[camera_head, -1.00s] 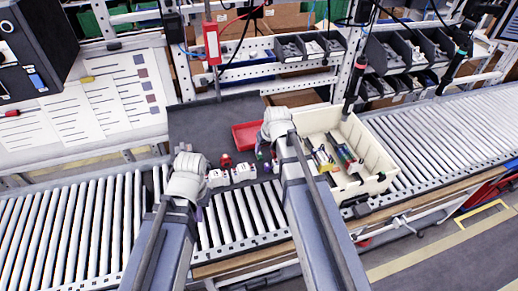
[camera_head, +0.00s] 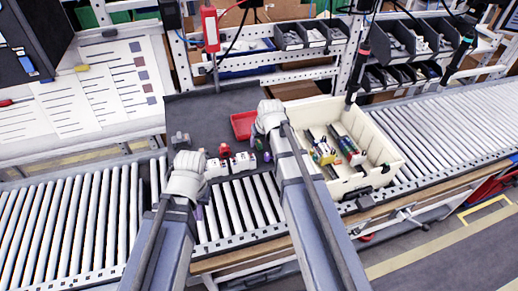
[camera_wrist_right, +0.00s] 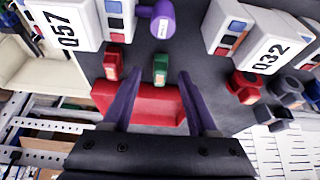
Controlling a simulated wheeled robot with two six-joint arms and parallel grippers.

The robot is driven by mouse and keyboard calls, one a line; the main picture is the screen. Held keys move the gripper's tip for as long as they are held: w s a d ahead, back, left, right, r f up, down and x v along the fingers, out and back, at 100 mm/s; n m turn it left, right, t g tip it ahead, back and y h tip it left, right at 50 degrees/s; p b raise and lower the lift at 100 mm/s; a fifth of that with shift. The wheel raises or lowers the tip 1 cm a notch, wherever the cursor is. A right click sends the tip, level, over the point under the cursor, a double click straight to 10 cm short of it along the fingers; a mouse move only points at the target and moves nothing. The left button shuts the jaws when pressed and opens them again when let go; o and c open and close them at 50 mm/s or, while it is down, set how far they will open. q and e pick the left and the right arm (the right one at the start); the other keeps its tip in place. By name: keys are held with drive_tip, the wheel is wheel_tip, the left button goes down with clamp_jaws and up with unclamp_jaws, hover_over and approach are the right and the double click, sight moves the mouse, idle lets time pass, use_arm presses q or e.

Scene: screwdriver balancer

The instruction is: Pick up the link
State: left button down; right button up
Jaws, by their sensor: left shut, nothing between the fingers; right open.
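I cannot tell for certain which part is the link. My right gripper (camera_wrist_right: 160,80) is open in the right wrist view, its purple fingers apart. A small green part (camera_wrist_right: 160,69) shows between its fingertips, with no visible grip on it. A small red part (camera_wrist_right: 112,66) stands just left of it, and a labelled purple cylinder (camera_wrist_right: 163,20) is beyond. In the head view my right gripper (camera_head: 266,156) is over the dark work surface (camera_head: 200,112), partly hidden by its wrist. My left gripper (camera_head: 200,209) is shut and empty over the rollers.
A red tray (camera_head: 243,126) lies behind my right gripper. A cream crate (camera_head: 384,150) with several parts stands to the right. A red part (camera_wrist_right: 243,86) and grey parts are at right.

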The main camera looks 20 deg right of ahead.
drive_tip(key=shift+b+x, duration=0.65)
drive_tip(key=shift+x, duration=0.5)
clamp_jaws()
